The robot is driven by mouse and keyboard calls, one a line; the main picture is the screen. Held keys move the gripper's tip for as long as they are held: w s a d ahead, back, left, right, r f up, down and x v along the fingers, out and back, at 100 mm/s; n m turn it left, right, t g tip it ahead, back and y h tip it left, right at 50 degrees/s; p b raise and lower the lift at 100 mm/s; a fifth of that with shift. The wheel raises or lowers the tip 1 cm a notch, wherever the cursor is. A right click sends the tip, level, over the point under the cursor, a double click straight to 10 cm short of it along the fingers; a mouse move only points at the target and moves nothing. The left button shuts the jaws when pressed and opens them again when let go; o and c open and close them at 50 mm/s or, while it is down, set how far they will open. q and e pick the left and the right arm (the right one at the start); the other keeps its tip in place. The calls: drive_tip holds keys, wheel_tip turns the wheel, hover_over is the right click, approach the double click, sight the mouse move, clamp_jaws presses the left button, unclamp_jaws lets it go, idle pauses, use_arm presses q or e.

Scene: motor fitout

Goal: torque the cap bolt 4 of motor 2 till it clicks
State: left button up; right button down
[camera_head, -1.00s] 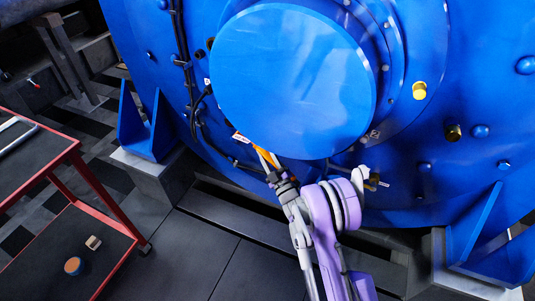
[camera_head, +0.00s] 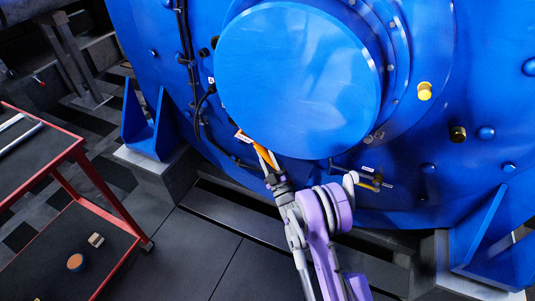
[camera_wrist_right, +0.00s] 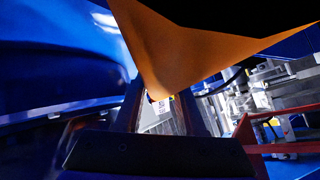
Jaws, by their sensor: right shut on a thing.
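The large blue motor (camera_head: 470,70) fills the upper right of the head view, with a round blue cap (camera_head: 297,75) on its face. My right gripper (camera_head: 268,166) is at the cap's lower left edge, shut on an orange tool (camera_head: 269,156). In the right wrist view the orange tool (camera_wrist_right: 172,45) is large and close, with a black part above it, between my right gripper's fingers (camera_wrist_right: 160,108). The tool's working end and any bolt it touches are hidden. I cannot tell which bolt is number 4. My left gripper is out of view.
A red-framed cart (camera_head: 70,165) with dark shelves stands at the left; a round orange-topped piece (camera_head: 75,262) and a small block (camera_head: 96,240) lie on its lower shelf. Black cables (camera_head: 196,110) run down the motor's left side. The floor between cart and motor is clear.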

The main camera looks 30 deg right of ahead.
drive_tip(key=shift+w+a+f+m+t, duration=0.25)
drive_tip(key=shift+w+f+m+t, duration=0.05)
drive_tip(key=shift+m, duration=0.1)
drive_tip(key=shift+h, duration=0.4)
drive_tip(key=shift+w+a+f+m+t+h, duration=0.4)
drive_tip(key=shift+w+a+f+m+h, duration=0.25)
drive_tip(key=shift+m, duration=0.25)
drive_tip(key=shift+d, duration=0.1)
drive_tip(key=shift+s+d+r+n+g+y+p, duration=0.6)
drive_tip(key=shift+s+r+n+p, duration=0.2)
drive_tip(key=shift+p, duration=0.25)
drive_tip(key=shift+s+d+r+n+g+y+p, duration=0.5)
drive_tip(key=shift+s+d+r+n+y+p, duration=0.15)
drive_tip(key=shift+n+p, duration=0.35)
drive_tip(key=shift+s+d+r+n+g+y+p, duration=0.15)
drive_tip(key=shift+s+d+r+n+g+p, duration=0.2)
drive_tip(key=shift+r+p, duration=0.3)
drive_tip(key=shift+s+d+r+n+g+y+p, duration=0.1)
drive_tip(key=shift+s+r+n+g+p, duration=0.2)
drive_tip(key=shift+r+n+g+p, duration=0.25)
drive_tip(key=shift+s+d+r+n+g+y+p, duration=0.15)
drive_tip(key=shift+s+d+r+n+g+p, duration=0.15)
drive_tip(key=shift+r+p, duration=0.35)
drive_tip(key=shift+a+f, duration=0.1)
drive_tip(key=shift+w+a+f+m+t+b, duration=0.25)
drive_tip(key=shift+f+b, duration=0.2)
drive_tip(key=shift+b, duration=0.35)
drive_tip(key=shift+w+a+f+m+t+b, duration=0.1)
drive_tip(key=shift+w+f+m+t+b, duration=0.25)
drive_tip(key=shift+b, duration=0.45)
